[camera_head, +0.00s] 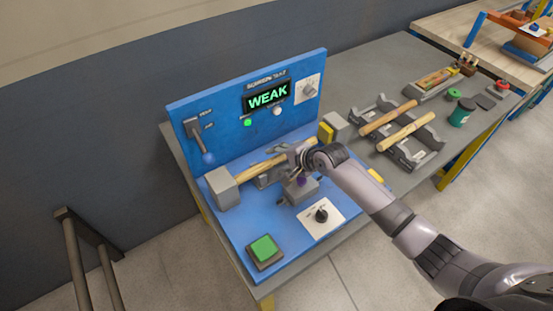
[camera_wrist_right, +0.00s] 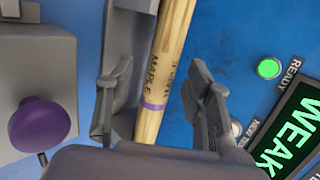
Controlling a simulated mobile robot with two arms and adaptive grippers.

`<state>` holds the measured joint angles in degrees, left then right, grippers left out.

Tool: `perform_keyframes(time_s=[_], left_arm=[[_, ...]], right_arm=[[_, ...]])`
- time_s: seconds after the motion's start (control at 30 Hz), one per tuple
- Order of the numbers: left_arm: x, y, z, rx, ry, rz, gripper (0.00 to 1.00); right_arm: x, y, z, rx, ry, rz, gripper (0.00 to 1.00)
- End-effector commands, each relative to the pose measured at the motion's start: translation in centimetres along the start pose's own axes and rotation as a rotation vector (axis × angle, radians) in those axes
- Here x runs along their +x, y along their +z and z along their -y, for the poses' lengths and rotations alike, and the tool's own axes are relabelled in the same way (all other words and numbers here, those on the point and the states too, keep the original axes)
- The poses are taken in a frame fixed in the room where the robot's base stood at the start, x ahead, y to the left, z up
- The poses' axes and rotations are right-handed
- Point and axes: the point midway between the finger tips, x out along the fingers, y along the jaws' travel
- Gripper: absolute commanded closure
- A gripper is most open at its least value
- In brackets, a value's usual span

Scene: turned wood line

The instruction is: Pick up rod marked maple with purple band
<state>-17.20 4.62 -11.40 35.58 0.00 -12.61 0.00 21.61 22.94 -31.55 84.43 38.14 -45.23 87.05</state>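The maple rod (camera_head: 250,171) lies across the blue test station, spanning between grey end blocks. In the right wrist view, the rod (camera_wrist_right: 155,85) shows the printed word MAPLE and a purple band near the gripper. My right gripper (camera_head: 297,158) is at the rod's right part. My left gripper is not in view.
The station's display (camera_head: 267,97) reads WEAK. A purple knob (camera_wrist_right: 40,125) on a grey block is close to the gripper. A green button (camera_head: 264,248) is at the front. Two other rods (camera_head: 388,118) rest on a grey rack (camera_head: 433,145) to the right.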

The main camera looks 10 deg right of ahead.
Motion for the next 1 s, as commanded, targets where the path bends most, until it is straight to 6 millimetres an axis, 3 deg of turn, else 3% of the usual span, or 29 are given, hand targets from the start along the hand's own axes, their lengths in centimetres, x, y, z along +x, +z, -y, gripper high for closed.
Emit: perform_keyframes(time_s=[0.67, 1.0], left_arm=[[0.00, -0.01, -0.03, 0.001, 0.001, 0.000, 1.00], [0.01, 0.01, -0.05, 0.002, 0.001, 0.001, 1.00]], right_arm=[[-0.03, -0.03, -0.04, 0.000, 0.001, 0.000, 0.99], [-0.07, -0.04, 0.03, 0.000, -0.001, -0.001, 1.00]])
